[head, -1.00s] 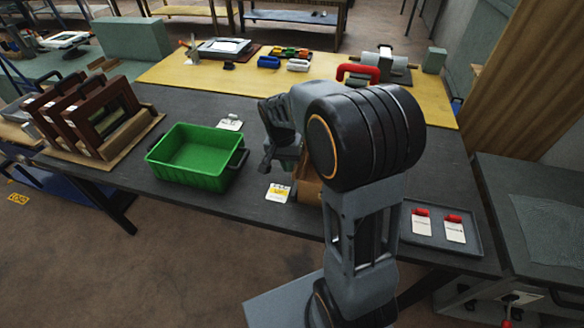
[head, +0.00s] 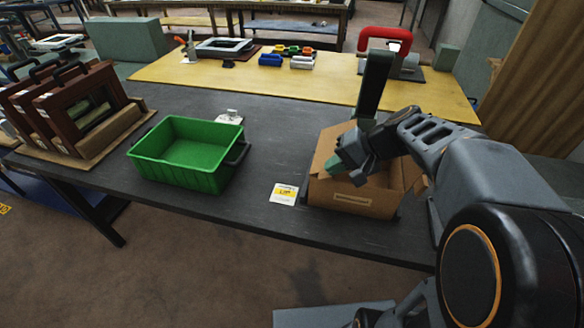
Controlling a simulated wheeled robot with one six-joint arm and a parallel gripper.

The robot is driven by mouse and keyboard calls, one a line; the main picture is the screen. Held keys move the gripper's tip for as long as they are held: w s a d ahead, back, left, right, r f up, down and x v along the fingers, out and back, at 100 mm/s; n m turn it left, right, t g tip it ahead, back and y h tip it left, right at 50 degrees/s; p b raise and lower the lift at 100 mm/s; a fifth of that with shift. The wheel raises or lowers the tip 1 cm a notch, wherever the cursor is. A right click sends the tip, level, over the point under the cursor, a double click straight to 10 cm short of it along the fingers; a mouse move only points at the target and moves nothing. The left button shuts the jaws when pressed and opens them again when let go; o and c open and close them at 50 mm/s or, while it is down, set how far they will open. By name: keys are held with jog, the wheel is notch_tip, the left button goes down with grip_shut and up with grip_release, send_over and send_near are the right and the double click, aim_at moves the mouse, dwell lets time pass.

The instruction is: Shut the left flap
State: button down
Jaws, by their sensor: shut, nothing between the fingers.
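An open cardboard box (head: 352,199) stands on the dark table near its front edge. Its left flap (head: 322,152) stands up, leaning at the left side of the box. Another flap (head: 422,184) sticks out at the right side. My gripper (head: 338,163) is shut and empty, with its fingertips low over the left front part of the box, close to the left flap. I cannot tell whether they touch the flap. My gripper and arm hide much of the box's opening and its inside.
A green crate (head: 182,181) stands to the left, with a yellow and white label card (head: 284,194) between it and the box. Brown frames (head: 75,108) stand at the far left. A red-handled tool (head: 385,38) stands behind on the yellow table top (head: 215,76).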

jog(key=shift+y, duration=0.6)
jog(key=f+b, duration=0.1)
jog(key=d+f+b, duration=0.1)
jog(key=b, duration=0.1)
jog(key=s+d+f+b, duration=0.1)
jog(key=shift+d+f, duration=0.25)
jog(key=shift+f, duration=0.1)
jog(key=shift+s+f+b, duration=0.1)
jog(key=shift+f+b, duration=0.25)
jog(key=shift+b, duration=0.05)
jog(key=shift+r, duration=0.2)
